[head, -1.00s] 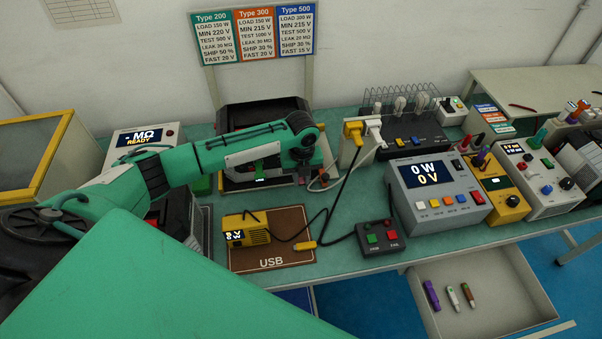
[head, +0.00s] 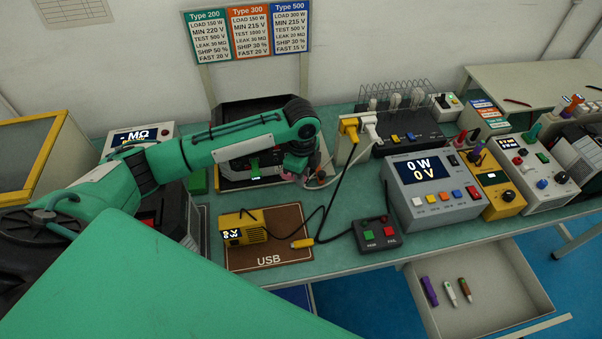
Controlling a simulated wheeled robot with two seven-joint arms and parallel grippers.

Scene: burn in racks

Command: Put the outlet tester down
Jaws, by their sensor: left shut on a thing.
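My left arm reaches in from the left over the bench. Its wrist hangs down, and my left gripper (head: 292,175) is low beside the right end of the black tray with the grey device. The gripper is shut on the outlet tester, which is mostly hidden by the wrist; only a small pinkish patch shows at the jaws. I cannot tell whether the tester touches the bench. My right gripper is not in view.
A yellow meter (head: 243,229) lies on the brown USB mat (head: 286,258). A button box (head: 377,234), grey power meter (head: 434,191) and open drawer (head: 500,300) lie right. Green bench is bare between mat and tray.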

